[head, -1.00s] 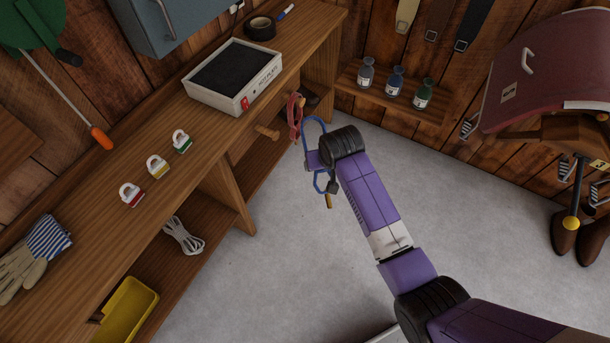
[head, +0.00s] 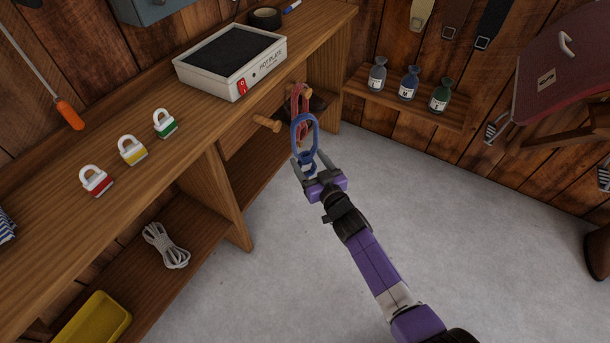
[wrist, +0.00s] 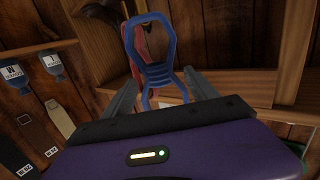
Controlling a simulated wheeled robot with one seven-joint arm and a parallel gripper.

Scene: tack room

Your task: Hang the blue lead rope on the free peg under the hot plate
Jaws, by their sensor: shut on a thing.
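My gripper (head: 313,170) is shut on the blue lead rope (head: 305,133), whose loop stands up beyond the fingertips. In the wrist view the rope (wrist: 149,47) rises between the two fingers of my gripper (wrist: 158,98). The hot plate (head: 232,62) sits on the bench top, up and left of the rope. A bare wooden peg (head: 266,123) sticks out under the hot plate, left of the rope and apart from it. A red rope (head: 301,98) hangs just behind the blue loop, where a second peg is mostly hidden.
Red (head: 96,180), yellow (head: 132,150) and green (head: 165,124) padlocks stand on the bench. A white rope coil (head: 166,246) and yellow bin (head: 93,322) are on the lower shelf. Bottles line a wall shelf (head: 410,97) at right.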

